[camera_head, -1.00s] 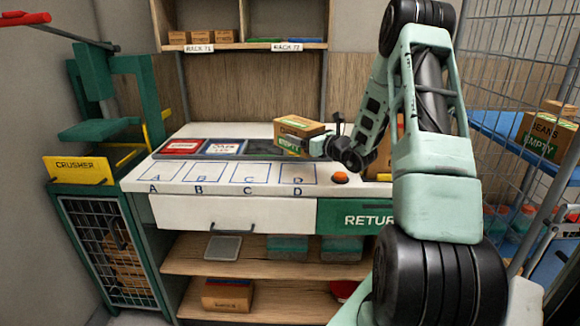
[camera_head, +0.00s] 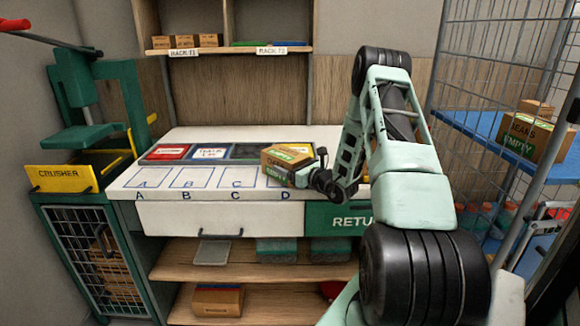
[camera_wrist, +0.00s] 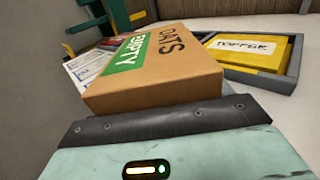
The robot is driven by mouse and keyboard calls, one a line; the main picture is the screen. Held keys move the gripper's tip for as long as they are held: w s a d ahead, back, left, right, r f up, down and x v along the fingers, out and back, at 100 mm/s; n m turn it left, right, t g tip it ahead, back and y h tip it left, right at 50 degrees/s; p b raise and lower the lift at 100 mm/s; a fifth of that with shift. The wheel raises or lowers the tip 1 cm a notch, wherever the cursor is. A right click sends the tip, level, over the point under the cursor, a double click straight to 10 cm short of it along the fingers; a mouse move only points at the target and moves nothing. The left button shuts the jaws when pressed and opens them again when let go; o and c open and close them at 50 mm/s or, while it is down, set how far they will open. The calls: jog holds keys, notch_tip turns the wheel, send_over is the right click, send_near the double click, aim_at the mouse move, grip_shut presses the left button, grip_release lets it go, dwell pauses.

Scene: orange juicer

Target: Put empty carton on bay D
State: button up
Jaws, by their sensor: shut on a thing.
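A brown carton (camera_head: 285,158) with a green EMPTY label is in my gripper (camera_head: 318,172) above the right part of the white counter. In the wrist view the carton (camera_wrist: 165,65) shows the words OATS and EMPTY and sits right in front of the gripper. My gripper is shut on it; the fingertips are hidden. Bay D (camera_head: 275,183) is a blue outlined square on the counter, partly covered by the carton. The carton appears over or just behind bay D; its height above the counter is hard to tell.
Bays A (camera_head: 143,178), B (camera_head: 188,178) and C (camera_head: 236,178) look bare. Behind them stands a row of trays (camera_head: 210,153); a yellow item (camera_wrist: 245,53) lies in one. A green crusher (camera_head: 85,130) stands left. A wire cage with another EMPTY carton (camera_head: 533,137) stands right.

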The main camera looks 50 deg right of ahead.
jog(key=o, duration=1)
jog(key=s+a+b, duration=0.1)
jog(key=s+b, duration=0.1)
jog(key=s, duration=1)
